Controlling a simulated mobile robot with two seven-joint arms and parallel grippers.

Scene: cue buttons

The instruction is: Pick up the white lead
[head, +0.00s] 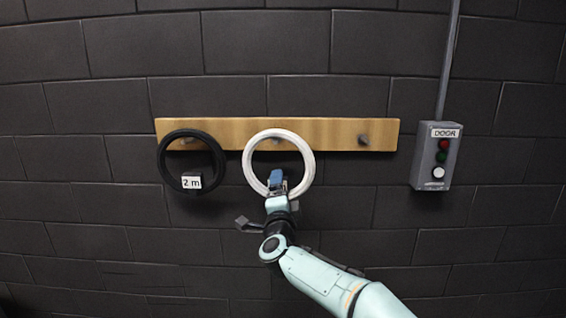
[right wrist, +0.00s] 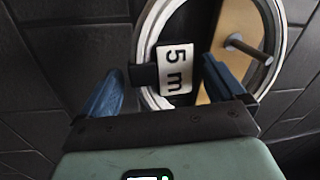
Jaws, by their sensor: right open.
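The white lead (head: 248,163) is a coil hanging from the middle peg of a wooden board in the head view. In the right wrist view, part of the white lead (right wrist: 280,22) shows with a white "5 m" tag (right wrist: 177,69) on a dark clip. My right gripper (head: 277,181) is at the lower part of the coil. In the right wrist view its blue fingers are apart, one on each side of the tag (right wrist: 164,68). I cannot tell whether they touch it. My left gripper is not in view.
A black coiled lead (head: 163,165) with a "2 m" tag hangs left of the white one. The wooden board (head: 340,133) has an empty peg (head: 363,141) at its right. A grey "DOOR" box (head: 424,165) with red, green and white buttons is further right.

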